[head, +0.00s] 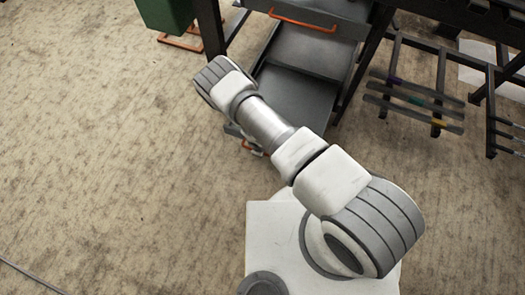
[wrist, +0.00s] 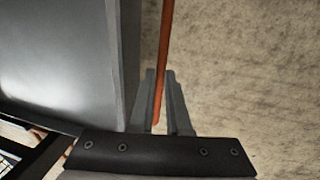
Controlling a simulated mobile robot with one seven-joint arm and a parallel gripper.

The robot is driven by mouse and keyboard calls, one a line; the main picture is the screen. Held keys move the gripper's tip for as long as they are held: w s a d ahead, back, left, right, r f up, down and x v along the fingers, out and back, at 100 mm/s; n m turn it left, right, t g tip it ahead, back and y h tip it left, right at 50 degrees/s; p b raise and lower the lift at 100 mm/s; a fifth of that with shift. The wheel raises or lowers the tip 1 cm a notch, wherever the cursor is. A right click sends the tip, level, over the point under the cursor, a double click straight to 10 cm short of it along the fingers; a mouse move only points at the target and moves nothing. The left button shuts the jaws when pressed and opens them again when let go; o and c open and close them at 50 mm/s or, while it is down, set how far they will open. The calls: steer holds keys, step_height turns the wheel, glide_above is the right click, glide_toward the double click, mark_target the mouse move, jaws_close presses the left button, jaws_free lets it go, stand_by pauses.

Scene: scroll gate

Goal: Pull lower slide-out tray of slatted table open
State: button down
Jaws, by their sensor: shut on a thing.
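The slatted table (head: 212,25) is dark-framed and stands at the top of the head view. Its lower slide-out tray (head: 290,97) is grey and extends out from under the table toward my arm. The tray's orange handle (head: 250,149) shows only in small part, behind my arm. In the wrist view the grey tray (wrist: 65,60) is at left, with the orange handle bar (wrist: 165,60) beside it. My gripper (wrist: 163,85) is shut on this bar, which runs between its two fingers. In the head view my gripper is mostly hidden by my own forearm.
An upper tray with an orange handle (head: 302,20) sits above the lower one. A green bin (head: 165,14) stands at upper left. Low dark slatted racks (head: 415,100) stand at right. The carpet (head: 100,150) at left is clear.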

steer(key=shift+s+a, duration=0.15)
steer(key=shift+s, duration=0.15)
steer(key=c, duration=0.9)
jaws_free()
steer(key=shift+r, duration=0.1)
steer(key=s+r+p, duration=0.1)
steer(key=r+p, duration=0.1)
steer(key=r, duration=0.3)
steer(key=s+r+p, duration=0.1)
steer(key=r+p, duration=0.1)
steer(key=r, duration=0.4)
steer(key=s+a+r+p, duration=0.1)
steer(key=r, duration=0.5)
steer(key=shift+a+p, duration=0.1)
steer(key=shift+p, duration=0.3)
